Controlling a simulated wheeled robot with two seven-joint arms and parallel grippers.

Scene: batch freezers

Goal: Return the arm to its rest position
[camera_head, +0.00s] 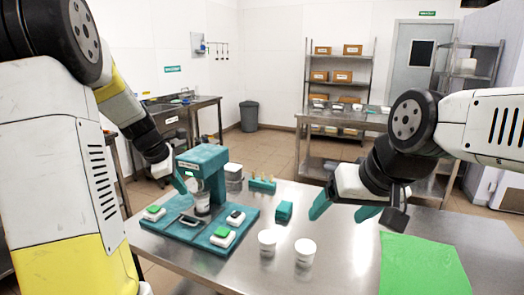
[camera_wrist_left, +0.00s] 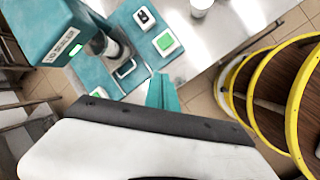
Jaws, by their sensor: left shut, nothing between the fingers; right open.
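My left arm comes in from the left in the head view, its gripper (camera_head: 179,182) beside the left side of a teal dispensing machine (camera_head: 203,160). Its teal fingers are shut with nothing between them, as the left wrist view also shows (camera_wrist_left: 162,92). In that view the machine (camera_wrist_left: 50,35) stands at upper left, apart from the fingers. My right gripper (camera_head: 345,211) is open and empty above the table, with its teal fingers spread. Part of the left gripper is hard to make out against the machine.
The machine's teal base (camera_head: 192,234) holds small white units with green or black tops. Two white cups (camera_head: 305,252), a teal block (camera_head: 284,210) and a green sheet (camera_head: 422,265) are on the steel table (camera_head: 340,270). In the left wrist view, yellow-edged round shelves (camera_wrist_left: 270,105) stand at right.

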